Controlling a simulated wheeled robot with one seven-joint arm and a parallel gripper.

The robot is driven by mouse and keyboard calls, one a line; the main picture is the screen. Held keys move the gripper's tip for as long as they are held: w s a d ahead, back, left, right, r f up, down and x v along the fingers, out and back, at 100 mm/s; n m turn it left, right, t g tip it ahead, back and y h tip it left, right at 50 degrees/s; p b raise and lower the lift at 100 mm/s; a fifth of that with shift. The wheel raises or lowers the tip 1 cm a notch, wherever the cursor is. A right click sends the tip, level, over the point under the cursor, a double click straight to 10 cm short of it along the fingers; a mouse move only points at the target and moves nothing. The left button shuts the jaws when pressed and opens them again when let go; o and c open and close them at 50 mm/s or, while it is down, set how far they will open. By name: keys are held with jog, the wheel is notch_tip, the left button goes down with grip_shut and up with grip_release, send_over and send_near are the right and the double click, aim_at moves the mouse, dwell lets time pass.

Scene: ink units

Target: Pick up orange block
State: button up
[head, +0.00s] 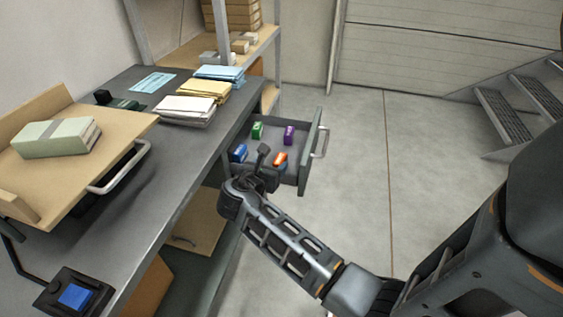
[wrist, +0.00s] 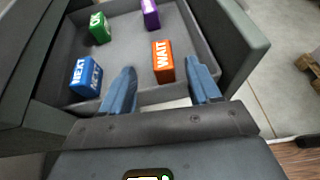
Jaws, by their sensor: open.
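The orange block (head: 280,159) lies in the open grey drawer (head: 310,158) below the desk. In the wrist view the orange block (wrist: 163,61) shows white lettering, "WAIT". My gripper (head: 268,163) is over the near part of the drawer, and in the wrist view my gripper (wrist: 160,82) has its two fingers apart. The orange block appears between and just beyond the fingertips, nearer the right one. Nothing is held. Whether a finger touches the block cannot be told.
In the drawer also lie a blue block (wrist: 86,76), a green block (wrist: 99,28) and a purple block (wrist: 150,14). The drawer walls stand close around my fingers. The desk (head: 150,200) is at left, with paper stacks (head: 187,109).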

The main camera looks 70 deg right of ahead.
aim_at(279, 160)
jog(key=x, duration=0.4)
jog(key=b+x, duration=0.1)
jog(key=x, duration=0.2)
jog(key=shift+s+a+f, duration=0.15)
jog(key=shift+f, duration=0.1)
jog(key=c, duration=1.1)
jog(key=shift+o, duration=0.2)
